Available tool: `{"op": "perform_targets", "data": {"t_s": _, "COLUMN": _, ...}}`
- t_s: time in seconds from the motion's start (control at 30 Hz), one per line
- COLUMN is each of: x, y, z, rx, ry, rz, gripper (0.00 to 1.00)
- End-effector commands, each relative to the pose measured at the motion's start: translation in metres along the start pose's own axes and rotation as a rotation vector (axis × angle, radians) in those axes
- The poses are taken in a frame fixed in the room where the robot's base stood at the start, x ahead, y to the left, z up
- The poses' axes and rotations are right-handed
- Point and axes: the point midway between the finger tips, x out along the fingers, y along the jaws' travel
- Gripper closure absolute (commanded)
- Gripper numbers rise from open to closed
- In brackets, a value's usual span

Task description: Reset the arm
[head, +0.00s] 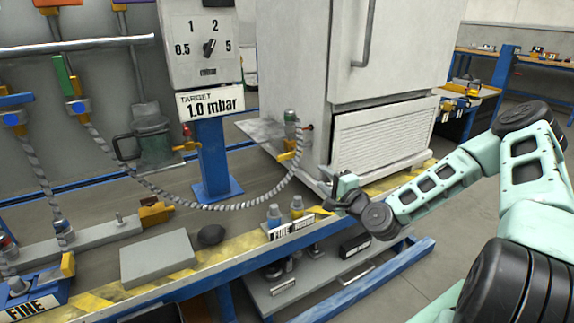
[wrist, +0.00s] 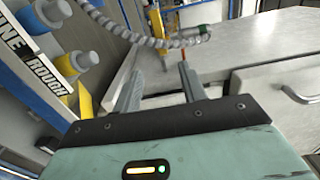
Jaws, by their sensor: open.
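My arm reaches in from the right in the head view, mint green with black joints. In the head view the hose (head: 215,206) sags from the left to a connection on the cabinet.
The white cabinet (head: 385,135) stands close behind my gripper. A bench (head: 225,262) with a yellow-striped edge carries a grey block (head: 158,257), a dark knob (head: 211,235) and blue and yellow fittings (head: 285,213) by a label. A gauge box (head: 203,45) reads "TARGET 1.0 mbar". Open floor lies at right.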

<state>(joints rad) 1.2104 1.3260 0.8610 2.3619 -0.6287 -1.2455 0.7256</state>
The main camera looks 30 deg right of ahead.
Motion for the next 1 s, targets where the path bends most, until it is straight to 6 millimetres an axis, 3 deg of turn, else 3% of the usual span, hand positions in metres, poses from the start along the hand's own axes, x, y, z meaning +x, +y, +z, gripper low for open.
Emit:
{"op": "perform_targets", "data": {"t_s": 0.17, "x": 0.001, "y": 0.000, "z": 0.001, "rx": -0.003, "ry": -0.004, "rz": 0.002, "gripper": 0.58}}
{"op": "perform_targets", "data": {"t_s": 0.23, "x": 0.002, "y": 0.001, "z": 0.011, "rx": -0.027, "ry": -0.035, "rz": 0.023, "gripper": 0.58}}
{"op": "perform_targets", "data": {"t_s": 0.37, "x": 0.006, "y": 0.011, "z": 0.060, "rx": -0.155, "ry": -0.199, "rz": 0.131, "gripper": 0.58}}
{"op": "perform_targets", "data": {"t_s": 0.47, "x": -0.001, "y": 0.024, "z": 0.113, "rx": -0.323, "ry": -0.392, "rz": 0.257, "gripper": 0.58}}
{"op": "perform_targets", "data": {"t_s": 0.6, "x": -0.027, "y": 0.038, "z": 0.176, "rx": -0.585, "ry": -0.657, "rz": 0.426, "gripper": 0.58}}
{"op": "perform_targets", "data": {"t_s": 0.7, "x": -0.053, "y": 0.040, "z": 0.209, "rx": -0.768, "ry": -0.822, "rz": 0.524, "gripper": 0.58}}
{"op": "perform_targets", "data": {"t_s": 0.87, "x": -0.100, "y": 0.029, "z": 0.246, "rx": -1.045, "ry": -1.047, "rz": 0.651, "gripper": 0.58}}
{"op": "perform_targets", "data": {"t_s": 1.0, "x": -0.146, "y": 0.006, "z": 0.270, "rx": -1.258, "ry": -1.212, "rz": 0.730, "gripper": 0.58}}
